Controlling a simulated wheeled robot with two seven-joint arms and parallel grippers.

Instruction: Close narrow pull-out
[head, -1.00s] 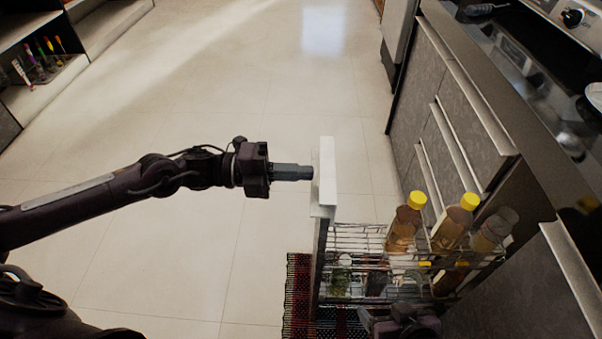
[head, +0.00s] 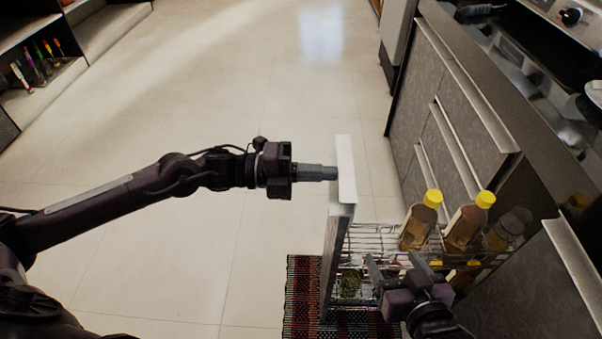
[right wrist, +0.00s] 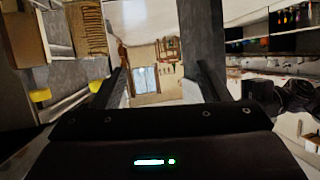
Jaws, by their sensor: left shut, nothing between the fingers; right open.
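The narrow pull-out stands partly out of the cabinet, with a pale front panel (head: 346,180) and a wire rack (head: 372,238) behind it. Bottles with yellow caps (head: 465,226) stand in the rack. My left gripper (head: 335,173) is shut and empty, its tips at the outer face of the front panel and seemingly touching it. My right gripper (head: 395,262) is open and empty, over or beside the near side of the rack; the exact gap is unclear. Its spread fingers also show in the right wrist view (right wrist: 160,85).
Grey cabinet drawers with long handles (head: 465,150) line the right side beneath a dark stove top. A red and black woven mat (head: 302,295) lies on the floor below the pull-out. The tiled floor (head: 220,90) is clear. Open shelves (head: 45,90) stand at the far left.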

